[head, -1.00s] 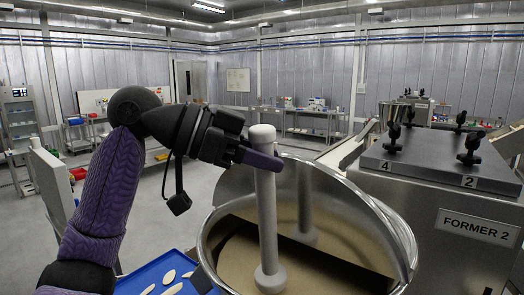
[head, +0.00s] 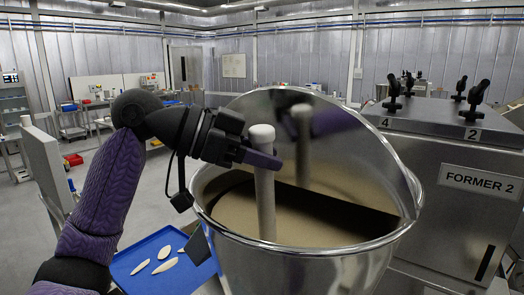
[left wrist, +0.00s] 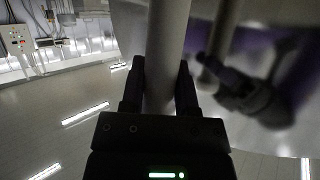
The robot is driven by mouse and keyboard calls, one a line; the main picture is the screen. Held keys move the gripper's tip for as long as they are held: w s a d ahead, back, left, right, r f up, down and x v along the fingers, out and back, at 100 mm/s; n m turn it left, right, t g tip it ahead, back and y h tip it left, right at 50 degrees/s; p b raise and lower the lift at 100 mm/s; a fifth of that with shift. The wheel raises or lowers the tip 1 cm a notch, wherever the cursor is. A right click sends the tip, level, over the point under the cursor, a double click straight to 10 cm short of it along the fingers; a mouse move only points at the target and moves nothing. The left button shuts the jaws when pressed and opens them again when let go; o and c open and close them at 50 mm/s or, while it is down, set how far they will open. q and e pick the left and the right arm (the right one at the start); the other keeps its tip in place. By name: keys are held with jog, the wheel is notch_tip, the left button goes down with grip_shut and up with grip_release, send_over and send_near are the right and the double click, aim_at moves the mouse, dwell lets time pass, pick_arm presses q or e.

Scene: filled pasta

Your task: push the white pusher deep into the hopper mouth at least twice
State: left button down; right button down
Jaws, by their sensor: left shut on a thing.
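The white pusher (head: 264,195) stands nearly upright in the mouth of the shiny steel hopper (head: 310,262). Its rounded top shows just above my left gripper (head: 262,158), which is shut on the upper shaft. In the left wrist view, the pusher shaft (left wrist: 168,50) runs between the two dark fingers (left wrist: 160,90). The pusher's lower end is hidden behind the front rim, so I cannot see how deep it reaches. Tan filling shows inside the hopper. The raised steel back wall mirrors the pusher and gripper. My right gripper is out of view.
A blue tray (head: 133,278) with several pale oval pieces lies left of the hopper. The steel machine marked FORMER 2 (head: 440,200), with black knobs on top, stands close on the right. Shelves and benches line the far walls.

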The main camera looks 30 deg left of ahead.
pick_arm(q)
jog(key=shift+r, duration=0.15)
dwell(0.4)
jog(key=r+p, duration=0.6)
jog(key=s+r+p, duration=0.1)
jog(key=r+p, duration=0.2)
jog(key=shift+r, duration=0.3)
jog(key=shift+f, duration=0.2)
notch_tip(320, 180, down, 10)
jog(key=w+b, duration=0.1)
jog(key=b, duration=0.6)
jog(key=shift+r, duration=0.25)
